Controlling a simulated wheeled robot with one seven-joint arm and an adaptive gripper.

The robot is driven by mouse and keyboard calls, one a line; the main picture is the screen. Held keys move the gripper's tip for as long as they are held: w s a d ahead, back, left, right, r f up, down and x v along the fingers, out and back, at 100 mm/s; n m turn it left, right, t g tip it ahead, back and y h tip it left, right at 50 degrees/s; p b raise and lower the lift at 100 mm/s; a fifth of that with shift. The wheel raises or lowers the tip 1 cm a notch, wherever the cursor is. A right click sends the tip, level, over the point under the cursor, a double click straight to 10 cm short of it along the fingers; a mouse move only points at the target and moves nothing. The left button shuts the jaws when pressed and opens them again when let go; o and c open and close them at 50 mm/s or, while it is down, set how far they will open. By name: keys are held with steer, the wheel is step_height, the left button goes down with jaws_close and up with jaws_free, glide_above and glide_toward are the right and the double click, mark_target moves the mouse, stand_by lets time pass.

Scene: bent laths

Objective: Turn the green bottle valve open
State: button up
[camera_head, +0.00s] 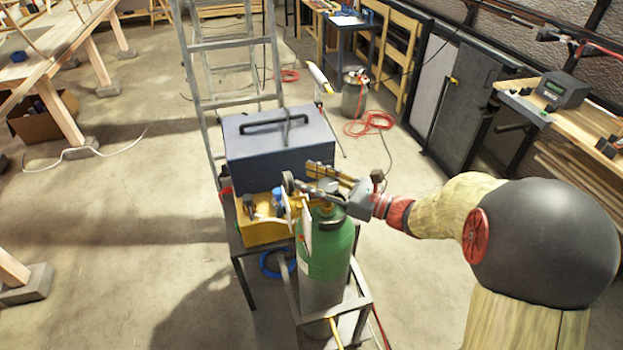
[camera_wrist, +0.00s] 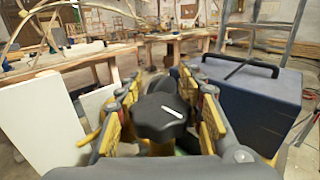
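The green bottle (camera_head: 335,250) stands upright in a metal frame, with a green shoulder and a grey lower body. Its valve knob (camera_wrist: 160,117) is black and lobed, with a white mark slanting down to the right, in the middle of the wrist view. My gripper (camera_head: 305,180) is above the bottle's top and hides most of the valve in the head view. In the wrist view its yellow-padded fingers (camera_wrist: 160,92) stand on both sides of the knob, open, with narrow gaps visible beside it.
A blue-grey toolbox (camera_head: 278,140) with a black handle stands close behind the bottle; it is close to the right finger in the wrist view (camera_wrist: 250,100). A yellow box (camera_head: 258,222) sits beside the bottle. A ladder (camera_head: 230,45) rises behind.

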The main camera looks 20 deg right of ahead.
steer(key=c, duration=0.6)
steer(key=shift+c, duration=0.8)
